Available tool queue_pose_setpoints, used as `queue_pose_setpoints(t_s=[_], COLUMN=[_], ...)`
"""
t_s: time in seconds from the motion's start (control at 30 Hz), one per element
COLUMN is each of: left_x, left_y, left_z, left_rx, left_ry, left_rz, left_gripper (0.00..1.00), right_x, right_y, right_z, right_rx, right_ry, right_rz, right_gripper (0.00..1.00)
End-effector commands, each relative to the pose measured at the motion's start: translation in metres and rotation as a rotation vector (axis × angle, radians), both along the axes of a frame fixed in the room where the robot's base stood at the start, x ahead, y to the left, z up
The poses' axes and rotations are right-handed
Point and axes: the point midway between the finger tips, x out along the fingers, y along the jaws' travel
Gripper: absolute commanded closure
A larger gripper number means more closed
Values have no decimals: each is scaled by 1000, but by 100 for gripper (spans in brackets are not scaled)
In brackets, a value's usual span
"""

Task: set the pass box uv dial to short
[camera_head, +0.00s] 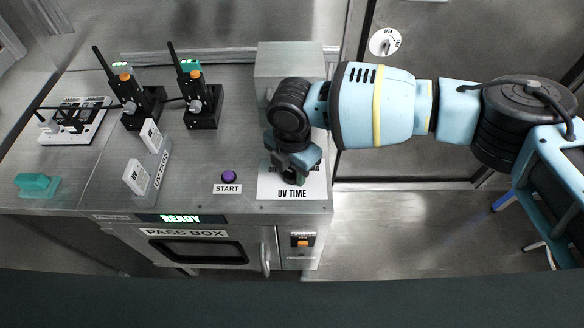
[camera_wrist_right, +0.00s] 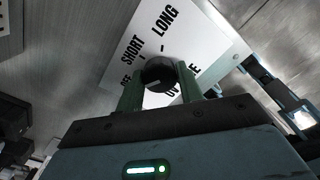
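The pass box (camera_head: 185,234) has a white UV TIME plate (camera_head: 310,185) on its top right; my right gripper hides much of it in the head view. In the right wrist view the plate (camera_wrist_right: 205,33) reads OFF, SHORT and LONG around the black round UV dial (camera_wrist_right: 158,72). My right gripper (camera_wrist_right: 159,76) points down at the plate, with one green finger on each side of the dial, seemingly touching it. Which mark the dial points to is not clear. My left gripper is not in view.
A purple START button (camera_head: 229,176) sits left of the plate. A grey block (camera_head: 290,60) stands behind it. The READY display (camera_head: 180,219) is lit.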

Motion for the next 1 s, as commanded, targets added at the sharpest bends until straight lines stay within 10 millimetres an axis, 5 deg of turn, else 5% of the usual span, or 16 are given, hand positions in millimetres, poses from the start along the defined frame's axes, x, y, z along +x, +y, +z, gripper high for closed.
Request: queue_pose_setpoints(t_s=[0.17,0.57,1.0], left_x=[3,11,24], left_y=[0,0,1], left_z=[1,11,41], left_rx=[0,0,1], left_ry=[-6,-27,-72], left_rz=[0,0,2], left_gripper=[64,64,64], right_x=[0,-1,-1], right_y=[0,0,1], right_z=[0,2,5], right_rx=[0,0,2], right_ry=[0,1,-2], right_rz=[0,-80,-443], right_gripper=[87,87,87])
